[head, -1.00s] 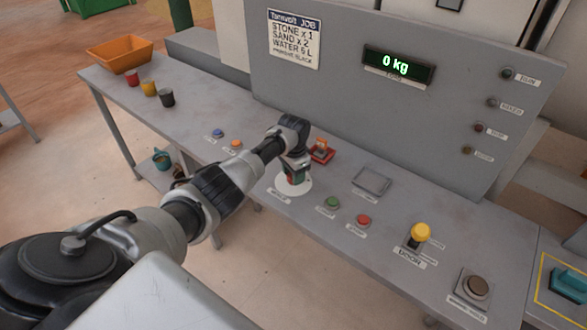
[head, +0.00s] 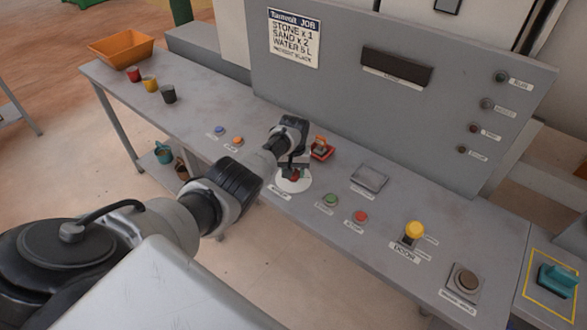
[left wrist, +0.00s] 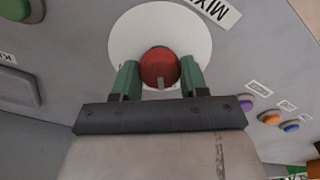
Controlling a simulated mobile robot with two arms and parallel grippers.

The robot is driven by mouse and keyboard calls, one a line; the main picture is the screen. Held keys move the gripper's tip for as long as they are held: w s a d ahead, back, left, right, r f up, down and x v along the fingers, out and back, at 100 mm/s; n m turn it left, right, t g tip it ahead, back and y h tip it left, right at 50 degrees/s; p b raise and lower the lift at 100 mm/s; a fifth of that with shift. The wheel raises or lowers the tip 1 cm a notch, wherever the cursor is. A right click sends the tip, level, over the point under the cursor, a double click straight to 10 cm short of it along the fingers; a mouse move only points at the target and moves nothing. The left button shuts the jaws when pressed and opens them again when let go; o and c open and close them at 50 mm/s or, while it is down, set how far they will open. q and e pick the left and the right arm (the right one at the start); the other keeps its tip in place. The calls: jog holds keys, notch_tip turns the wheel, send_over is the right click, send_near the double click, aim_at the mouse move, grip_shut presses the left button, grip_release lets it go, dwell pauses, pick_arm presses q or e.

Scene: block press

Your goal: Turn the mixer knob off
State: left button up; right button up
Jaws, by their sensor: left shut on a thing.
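The mixer knob is a round red knob (left wrist: 160,66) on a white disc (left wrist: 140,25), with a label starting "MIX" beside it in the left wrist view. In the head view the knob (head: 293,175) shows under my wrist on its white disc (head: 304,186). My left gripper (left wrist: 158,80) has its green fingertips on both sides of the knob and is shut on it. In the head view my left gripper (head: 292,166) points down at the knob and hides part of it. My right gripper is not in view.
Near the knob are a red switch (head: 322,149), a green button (head: 330,200), a red button (head: 360,217) and a yellow-topped door lever (head: 414,231). The panel display (head: 396,67) is dark. Cups and an orange bin (head: 121,48) are at the far left.

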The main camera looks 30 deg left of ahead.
aim_at(294, 172)
pick_arm(q)
jog(key=shift+w+r+n, duration=0.1)
jog(key=shift+n, duration=0.9)
jog(key=o, duration=0.9)
jog(key=shift+r+p, duration=0.4)
jog(key=shift+p, duration=0.05)
jog(key=shift+r+p, duration=0.6)
jog(key=shift+r, duration=4.35)
jog(key=shift+f, duration=0.1)
